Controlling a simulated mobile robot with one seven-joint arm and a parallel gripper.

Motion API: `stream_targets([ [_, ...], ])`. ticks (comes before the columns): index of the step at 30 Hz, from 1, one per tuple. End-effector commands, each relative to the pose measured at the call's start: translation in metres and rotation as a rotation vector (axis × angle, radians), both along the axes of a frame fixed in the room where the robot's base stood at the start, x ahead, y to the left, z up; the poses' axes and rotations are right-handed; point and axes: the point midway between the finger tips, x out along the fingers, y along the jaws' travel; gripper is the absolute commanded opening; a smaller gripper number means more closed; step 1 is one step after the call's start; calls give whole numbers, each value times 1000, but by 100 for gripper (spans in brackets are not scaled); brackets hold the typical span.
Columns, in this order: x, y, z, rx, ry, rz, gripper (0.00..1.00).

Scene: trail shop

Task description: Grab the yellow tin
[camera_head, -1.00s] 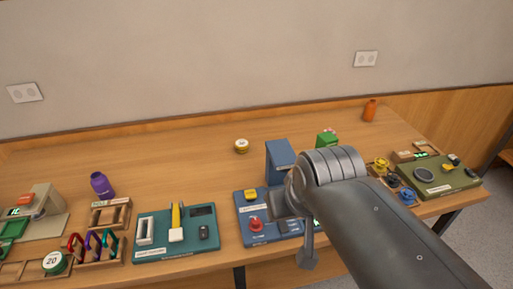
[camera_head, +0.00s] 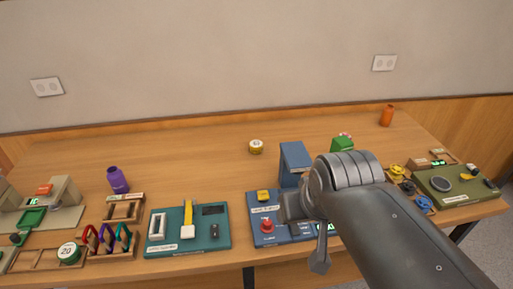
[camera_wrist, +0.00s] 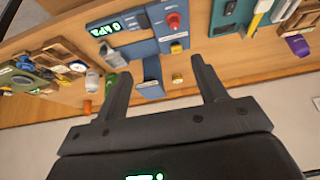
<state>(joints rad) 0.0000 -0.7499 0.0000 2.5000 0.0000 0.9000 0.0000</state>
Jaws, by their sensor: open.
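The yellow tin (camera_head: 256,147) is a small round tin with a pale lid. It stands upright on the bare rear part of the wooden table in the head view, left of and behind the blue upright box. It also shows in the wrist view (camera_wrist: 177,78), small and between my fingers in the picture, but apart from them. My gripper (camera_wrist: 160,68) is open and empty, its two dark fingers spread. In the head view my arm comes in from the lower right over the blue board, and its fingers are largely hidden there.
The blue board (camera_head: 257,228) with its upright box (camera_head: 295,158) stands near my arm. A teal board (camera_head: 160,252), a purple bottle (camera_head: 118,180) and wooden racks are to the left. An orange bottle (camera_head: 387,116) is back right.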

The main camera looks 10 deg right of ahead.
Motion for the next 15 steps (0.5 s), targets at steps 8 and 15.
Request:
stream_targets([
  [8, 0, 0, 0, 0, 0, 0, 81],
  [15, 7, 0, 4, 0, 2, 2, 81],
])
